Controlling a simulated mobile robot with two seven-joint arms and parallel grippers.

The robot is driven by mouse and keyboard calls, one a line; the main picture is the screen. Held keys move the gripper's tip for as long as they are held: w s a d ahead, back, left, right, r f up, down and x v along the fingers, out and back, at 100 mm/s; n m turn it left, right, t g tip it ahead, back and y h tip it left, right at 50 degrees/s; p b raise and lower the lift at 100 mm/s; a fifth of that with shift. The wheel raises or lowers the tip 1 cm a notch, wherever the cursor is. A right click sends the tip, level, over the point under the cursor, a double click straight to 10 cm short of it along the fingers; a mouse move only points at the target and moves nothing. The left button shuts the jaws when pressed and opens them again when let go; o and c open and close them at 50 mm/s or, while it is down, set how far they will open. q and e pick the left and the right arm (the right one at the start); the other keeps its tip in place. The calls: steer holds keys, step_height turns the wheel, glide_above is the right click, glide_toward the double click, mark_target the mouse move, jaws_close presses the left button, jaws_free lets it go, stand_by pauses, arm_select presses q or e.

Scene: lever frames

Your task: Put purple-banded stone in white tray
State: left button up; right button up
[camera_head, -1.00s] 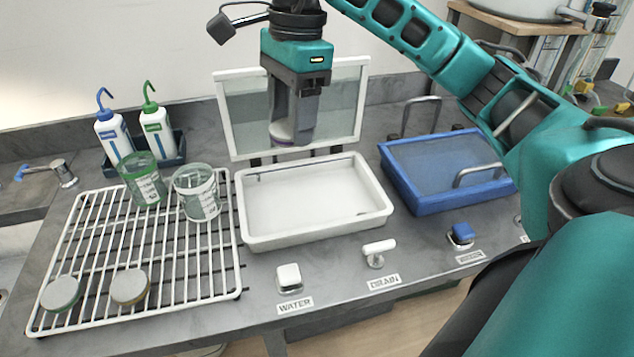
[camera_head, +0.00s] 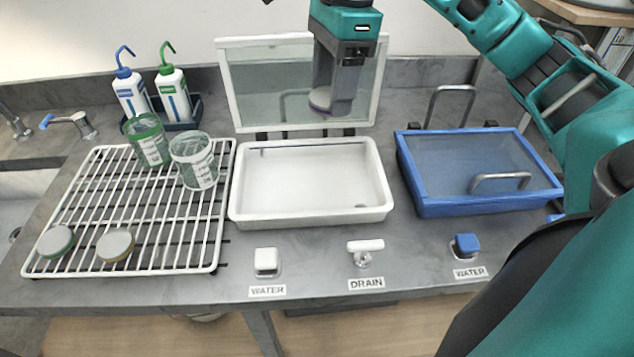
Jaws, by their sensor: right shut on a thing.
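My right gripper (camera_head: 332,103) is shut on the purple-banded stone (camera_head: 319,99), a pale disc with a purple edge. It holds the stone up in front of the glass panel, above the back right part of the white tray. The white tray (camera_head: 308,217) stands open with its lid panel (camera_head: 265,82) upright behind it. The tray looks empty apart from a small dark drain mark at its front right. Part of the stone is hidden by the gripper fingers. My left gripper is not in view.
A white wire rack (camera_head: 170,215) at left holds a green-banded stone (camera_head: 56,241), a yellow-banded stone (camera_head: 115,245) and two beakers (camera_head: 195,162). Two wash bottles (camera_head: 174,95) stand behind. A closed blue tray (camera_head: 430,207) is at right. Water and drain levers (camera_head: 365,249) line the front edge.

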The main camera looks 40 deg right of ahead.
steer(key=b, duration=0.2)
glide_above(326, 199)
steer(key=f, duration=1.4)
steer(key=shift+d+f, duration=0.2)
steer(key=shift+f, duration=2.75)
steer(key=shift+f+b, duration=0.15)
steer(key=shift+b, duration=0.2)
steer(key=o, duration=0.8)
